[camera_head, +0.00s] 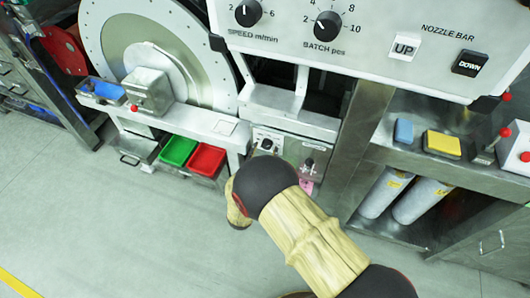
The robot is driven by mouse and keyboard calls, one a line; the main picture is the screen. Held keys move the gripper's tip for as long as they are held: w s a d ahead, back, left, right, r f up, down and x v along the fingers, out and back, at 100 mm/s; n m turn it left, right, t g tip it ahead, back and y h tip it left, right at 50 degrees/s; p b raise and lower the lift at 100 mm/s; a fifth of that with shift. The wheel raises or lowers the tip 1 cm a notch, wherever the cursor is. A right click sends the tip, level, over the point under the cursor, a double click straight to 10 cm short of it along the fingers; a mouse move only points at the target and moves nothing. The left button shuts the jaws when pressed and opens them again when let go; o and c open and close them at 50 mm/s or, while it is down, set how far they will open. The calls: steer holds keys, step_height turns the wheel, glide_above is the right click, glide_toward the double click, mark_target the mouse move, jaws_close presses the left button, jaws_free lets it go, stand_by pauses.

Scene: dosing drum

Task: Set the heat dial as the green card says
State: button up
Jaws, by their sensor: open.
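A small low panel (285,142) sits under the machine's ledge near the middle. It bears a dark round knob (266,144) at its left; its lettering is too small to read, so I cannot tell whether it is the heat dial. A pale greenish plate (292,153) shows to its right, with a dark fitting (308,164) beside it. I cannot tell whether that plate is the green card; no text is legible. My arm reaches up from the bottom right and ends just below the panel. My gripper's fingers do not show.
Above, a white panel carries a SPEED dial (249,12), a BATCH dial (327,25), and UP (405,46) and DOWN (469,64) buttons. A large drum (158,50), a green bin (178,150) and a red bin (206,159) stand left. The floor at left is clear.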

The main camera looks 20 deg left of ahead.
steer(key=shift+w, duration=0.55)
steer(key=c, duration=1.1)
steer(key=shift+c, duration=0.3)
